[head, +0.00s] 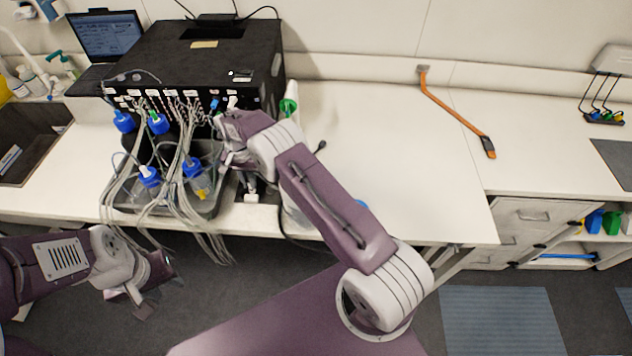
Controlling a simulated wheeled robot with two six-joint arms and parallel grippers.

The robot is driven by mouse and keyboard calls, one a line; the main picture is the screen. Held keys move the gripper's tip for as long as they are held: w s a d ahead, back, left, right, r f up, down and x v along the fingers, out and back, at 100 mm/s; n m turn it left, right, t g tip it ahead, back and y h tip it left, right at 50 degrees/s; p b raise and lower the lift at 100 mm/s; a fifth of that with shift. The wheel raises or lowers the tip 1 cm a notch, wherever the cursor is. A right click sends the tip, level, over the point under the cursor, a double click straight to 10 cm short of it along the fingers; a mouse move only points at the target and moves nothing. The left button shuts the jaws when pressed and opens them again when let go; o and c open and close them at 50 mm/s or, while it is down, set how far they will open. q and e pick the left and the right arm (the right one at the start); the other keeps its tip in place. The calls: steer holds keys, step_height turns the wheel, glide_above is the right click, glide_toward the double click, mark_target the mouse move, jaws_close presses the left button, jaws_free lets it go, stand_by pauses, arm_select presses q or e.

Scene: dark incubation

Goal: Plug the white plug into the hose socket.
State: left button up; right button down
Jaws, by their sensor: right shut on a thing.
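A black box (215,55) stands at the back left of the bench, with a row of ports and many thin hoses along its front. My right gripper (222,122) is at the right end of this front, shut on a small white piece, apparently the white plug (232,102). The plug is close against the box front; I cannot tell whether it is in a socket. My own gripper and wrist hide much of the hose socket area. My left gripper (158,288) hangs in front of the bench over the floor, with its fingers apart and empty.
Blue-capped bottles (148,177) stand in a grey tray (125,208) below the box, with hoses hanging over the bench edge. A laptop (104,36) and sink (28,150) are at the left.

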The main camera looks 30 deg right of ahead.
steer(key=shift+f+b, duration=0.6)
steer(key=shift+f, duration=0.1)
stand_by(0.3)
steer(key=c, duration=1.4)
jaws_free()
steer(key=shift+o, duration=0.2)
step_height(320, 180, up, 8)
steer(key=shift+r+b, duration=0.2)
steer(key=shift+b, duration=0.9)
steer(key=shift+r, duration=0.4)
